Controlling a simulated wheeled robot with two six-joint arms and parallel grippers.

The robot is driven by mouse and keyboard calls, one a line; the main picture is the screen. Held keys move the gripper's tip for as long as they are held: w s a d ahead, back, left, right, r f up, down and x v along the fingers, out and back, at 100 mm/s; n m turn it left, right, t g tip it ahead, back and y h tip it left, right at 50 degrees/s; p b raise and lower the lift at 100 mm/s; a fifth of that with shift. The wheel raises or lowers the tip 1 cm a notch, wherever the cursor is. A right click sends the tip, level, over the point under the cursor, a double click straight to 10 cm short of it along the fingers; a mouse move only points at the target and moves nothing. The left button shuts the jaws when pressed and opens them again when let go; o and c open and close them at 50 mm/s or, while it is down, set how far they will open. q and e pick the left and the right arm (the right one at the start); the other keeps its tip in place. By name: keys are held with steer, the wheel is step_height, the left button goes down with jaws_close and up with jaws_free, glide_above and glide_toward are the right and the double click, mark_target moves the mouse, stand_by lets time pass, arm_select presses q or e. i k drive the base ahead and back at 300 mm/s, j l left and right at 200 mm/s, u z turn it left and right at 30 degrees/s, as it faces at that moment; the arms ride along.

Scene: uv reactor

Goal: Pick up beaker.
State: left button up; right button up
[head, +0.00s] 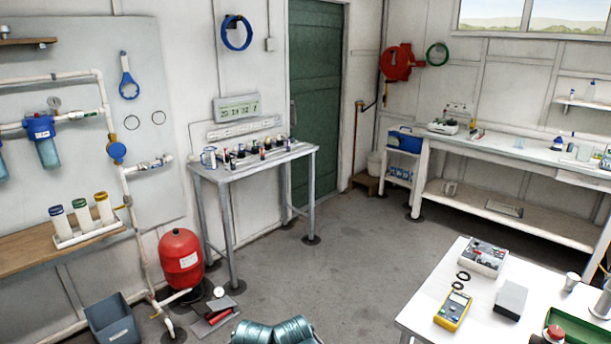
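No beaker can be made out with certainty in the head view. Small vessels, too small to identify, stand at the right end of the long back bench (490,142); one is a pale greyish vessel (584,153). A small whitish cup-like vessel (571,281) stands upright on the white table (420,312) at the lower right. A grey metallic cylinder (603,300) is partly cut off at the right edge.
A grey metal table (307,148) with small items stands by the green door (316,90). A red tank (181,260), a blue-grey bin (113,319) and teal ribbed objects (275,332) are on the left and at the bottom. The middle floor (345,245) is clear. A yellow meter (453,310) lies on the white table.

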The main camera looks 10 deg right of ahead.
mark_target(519, 143)
steer(key=i+j+u, duration=0.15)
steer(key=i+u, duration=0.6)
steer(key=i+z, duration=0.2)
steer(key=i, duration=0.25)
steer(key=i+j+z, duration=0.15)
steer(key=i, duration=0.3)
steer(key=i+l+z, duration=0.15)
steer(key=i+z, duration=0.55)
steer(key=z, duration=0.2)
steer(key=i+z, duration=0.9)
steer(key=i, duration=1)
steer(key=i+z, duration=0.2)
steer(key=i, duration=0.4)
steer(key=i+j+z, duration=0.1)
steer(key=i+z, duration=0.15)
steer(key=i, duration=0.35)
steer(key=i+j+z, duration=0.2)
steer(key=i, duration=0.4)
steer(key=i+l+z, duration=0.15)
steer(key=i+z, duration=0.3)
steer(key=i+j+z, duration=0.1)
steer(key=i+z, duration=0.4)
steer(key=i, duration=0.15)
steer(key=i+l+u, duration=0.1)
steer(key=i+l, duration=0.3)
steer(key=i+l+u, duration=0.1)
steer(key=i+l, duration=0.3)
steer(key=i, duration=0.65)
steer(key=l+u, duration=0.05)
